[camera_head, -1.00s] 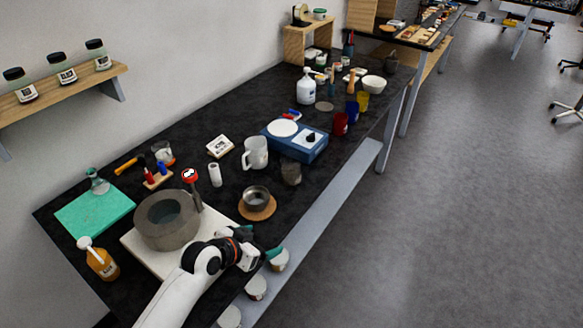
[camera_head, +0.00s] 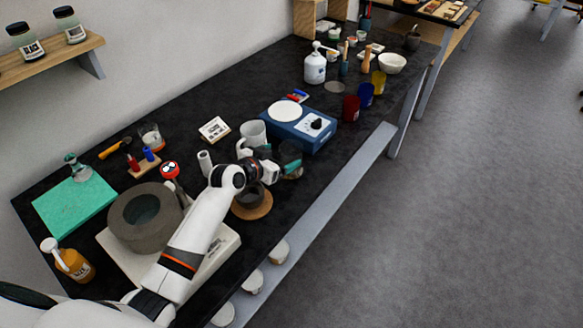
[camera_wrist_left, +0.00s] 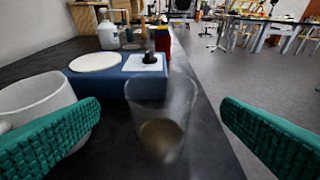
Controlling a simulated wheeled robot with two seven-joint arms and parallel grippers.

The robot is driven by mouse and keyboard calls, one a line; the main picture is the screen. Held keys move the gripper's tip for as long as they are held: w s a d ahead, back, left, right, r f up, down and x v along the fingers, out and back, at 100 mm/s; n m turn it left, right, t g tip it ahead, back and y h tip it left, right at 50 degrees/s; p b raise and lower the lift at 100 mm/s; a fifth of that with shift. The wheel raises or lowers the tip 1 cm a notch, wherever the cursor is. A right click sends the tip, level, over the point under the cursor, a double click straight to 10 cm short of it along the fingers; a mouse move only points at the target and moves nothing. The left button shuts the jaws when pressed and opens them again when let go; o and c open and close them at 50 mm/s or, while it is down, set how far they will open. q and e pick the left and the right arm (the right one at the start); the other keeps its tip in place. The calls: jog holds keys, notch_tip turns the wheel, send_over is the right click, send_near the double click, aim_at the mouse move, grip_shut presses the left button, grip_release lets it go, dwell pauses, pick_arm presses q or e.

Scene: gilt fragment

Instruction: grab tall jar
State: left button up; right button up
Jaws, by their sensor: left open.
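A clear, tall glass jar with a brownish lower part stands upright in the left wrist view (camera_wrist_left: 160,128), at the middle of the picture. My left gripper (camera_wrist_left: 162,132) is open, with one teal finger to the left of the jar and one to the right, both apart from it. The jar appears to be beyond the fingertips or just between them; I cannot tell which. In the head view my left gripper (camera_head: 290,160) is at the jar's place and mostly hides it. My right gripper is not in view.
A white mug (camera_head: 252,132) stands close to the left finger. A blue scale (camera_head: 303,130) with a white plate sits just behind the jar. A dark bowl on a cork mat (camera_head: 253,207) lies below my arm. The bench's front edge is close on the right.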

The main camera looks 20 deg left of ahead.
aim_at(298, 148)
pick_arm(q)
jog(key=b+x, duration=0.1)
jog(key=x, duration=0.2)
jog(key=shift+f+b, duration=0.15)
jog(key=shift+b, duration=0.25)
jog(key=b+x, duration=0.2)
jog(key=x, duration=0.1)
jog(key=shift+w, duration=0.15)
jog(key=shift+r, duration=0.2)
jog(key=shift+c, duration=1.1)
jog(key=c, duration=0.9)
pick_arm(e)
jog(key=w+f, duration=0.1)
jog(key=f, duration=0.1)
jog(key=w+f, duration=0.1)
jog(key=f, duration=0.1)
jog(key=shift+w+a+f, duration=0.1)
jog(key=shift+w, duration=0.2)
